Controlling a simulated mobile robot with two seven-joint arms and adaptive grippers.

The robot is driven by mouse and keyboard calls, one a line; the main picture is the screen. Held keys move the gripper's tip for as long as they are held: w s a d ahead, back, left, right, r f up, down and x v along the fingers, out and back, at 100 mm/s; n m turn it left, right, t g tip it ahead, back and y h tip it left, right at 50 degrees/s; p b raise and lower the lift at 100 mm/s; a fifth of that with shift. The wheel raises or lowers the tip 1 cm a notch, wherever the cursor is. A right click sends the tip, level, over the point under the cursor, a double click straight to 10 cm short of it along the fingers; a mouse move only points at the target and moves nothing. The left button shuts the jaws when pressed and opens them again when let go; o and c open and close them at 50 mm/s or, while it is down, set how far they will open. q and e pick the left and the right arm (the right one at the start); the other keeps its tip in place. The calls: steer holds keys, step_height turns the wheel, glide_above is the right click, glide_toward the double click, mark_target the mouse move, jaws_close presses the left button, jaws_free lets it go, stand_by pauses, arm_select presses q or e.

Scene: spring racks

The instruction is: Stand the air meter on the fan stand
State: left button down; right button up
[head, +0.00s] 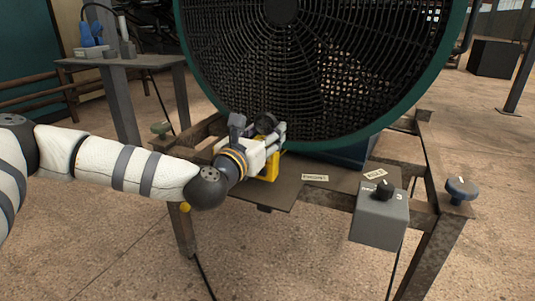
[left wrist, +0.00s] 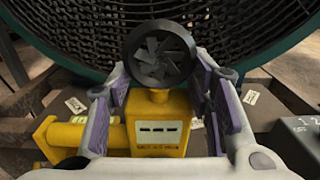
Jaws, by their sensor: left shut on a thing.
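The air meter is a yellow body with a dark round vane head; in the left wrist view its body (left wrist: 160,130) faces me, with the vane head above it. A yellow cylinder reaches left from it. In the head view its yellow part (head: 271,167) shows beside my left gripper (head: 270,143). My left gripper, also in the left wrist view (left wrist: 163,92), is shut on the meter, with a finger at each side. The meter looks upright over the fan stand's brown plate (head: 284,192); I cannot tell whether its base touches. My right gripper is out of view.
A large green-rimmed fan (head: 310,60) stands just behind the meter. Small paper labels lie on the plate. A side table (head: 130,62) stands back left.

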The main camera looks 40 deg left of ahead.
arm_select(q)
steer(key=shift+w+d+f+b, duration=0.15)
steer(key=shift+f+b, duration=0.35)
steer(key=shift+f, duration=1.4)
steer(key=c, duration=0.8)
jaws_free()
steer(key=shift+r, duration=0.15)
steer(key=p+v, duration=0.1)
steer(key=v, duration=1.1)
